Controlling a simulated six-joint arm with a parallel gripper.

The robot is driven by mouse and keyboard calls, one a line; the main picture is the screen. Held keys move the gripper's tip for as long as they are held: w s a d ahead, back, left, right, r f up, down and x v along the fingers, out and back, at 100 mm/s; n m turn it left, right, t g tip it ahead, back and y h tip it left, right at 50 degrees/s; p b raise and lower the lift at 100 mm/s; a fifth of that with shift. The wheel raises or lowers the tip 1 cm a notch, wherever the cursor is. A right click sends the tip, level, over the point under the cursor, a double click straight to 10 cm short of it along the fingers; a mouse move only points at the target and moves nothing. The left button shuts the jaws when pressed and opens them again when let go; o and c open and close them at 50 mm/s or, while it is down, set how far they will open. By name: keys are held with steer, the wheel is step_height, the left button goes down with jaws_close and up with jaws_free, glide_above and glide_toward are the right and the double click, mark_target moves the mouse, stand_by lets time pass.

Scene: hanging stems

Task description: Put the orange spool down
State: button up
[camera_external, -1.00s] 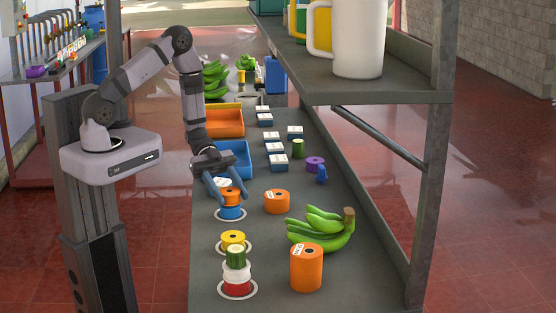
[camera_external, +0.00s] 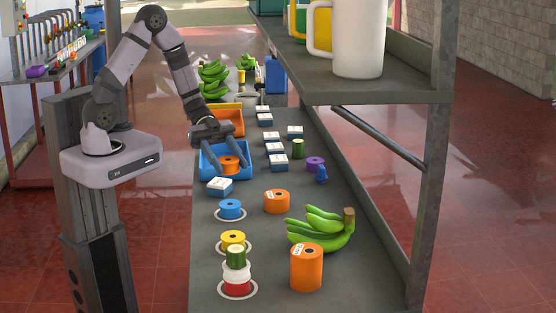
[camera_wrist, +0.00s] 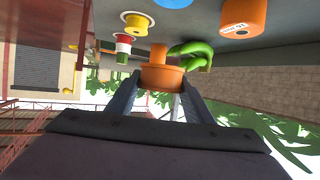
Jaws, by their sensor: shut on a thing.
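My gripper (camera_external: 228,158) is shut on the small orange spool (camera_external: 230,166), with one finger on each side of it. The spool shows in front of the blue bin (camera_external: 245,152); I cannot tell whether it touches the bin. In the wrist view the orange spool (camera_wrist: 161,78) sits between the two fingertips. A blue spool (camera_external: 230,210) stands alone on a white ring on the bench. A yellow spool (camera_external: 232,238) stands on another ring in front of it.
A red, white and green stack (camera_external: 236,273) stands on the nearest ring. Orange cylinders (camera_external: 306,267) and green bananas (camera_external: 321,230) are on the right. A blue-and-white box (camera_external: 219,187) lies by the blue bin, and an orange bin (camera_external: 231,115) lies behind. A shelf (camera_external: 375,95) overhangs the right.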

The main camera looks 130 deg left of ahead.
steer(key=shift+f, duration=0.1)
steer(key=shift+m+g+h, duration=0.3)
steer(key=shift+m+h, duration=0.3)
steer(key=w+f+b, duration=0.1)
steer(key=f+b, duration=0.1)
steer(key=w+d+f+b, duration=0.1)
steer(key=f+b, duration=0.1)
steer(key=w+d+f+b, duration=0.1)
steer(key=f+b, duration=0.2)
steer(key=shift+d, duration=0.2)
steer(key=w+a+b, duration=0.1)
steer(key=w+a+f+b, duration=0.1)
steer(key=w+a, duration=0.1)
steer(key=w+a+b, duration=0.1)
steer(key=w+a, duration=0.1)
steer(key=shift+w+a+f, duration=0.15)
steer(key=shift+a+f, duration=0.1)
steer(key=w+a+r+n+t+y, duration=0.1)
steer(key=w+a+r+n+y, duration=0.3)
steer(key=a, duration=0.6)
steer(key=r+n+y, duration=0.2)
steer(key=n+y, duration=0.2)
steer(key=y, duration=0.1)
glide_above(317, 201)
steer(key=shift+f+t+b, duration=0.1)
steer(key=shift+t+b, duration=0.2)
steer(key=shift+b, duration=0.1)
steer(key=shift+f, duration=5)
steer(key=shift+f, duration=0.15)
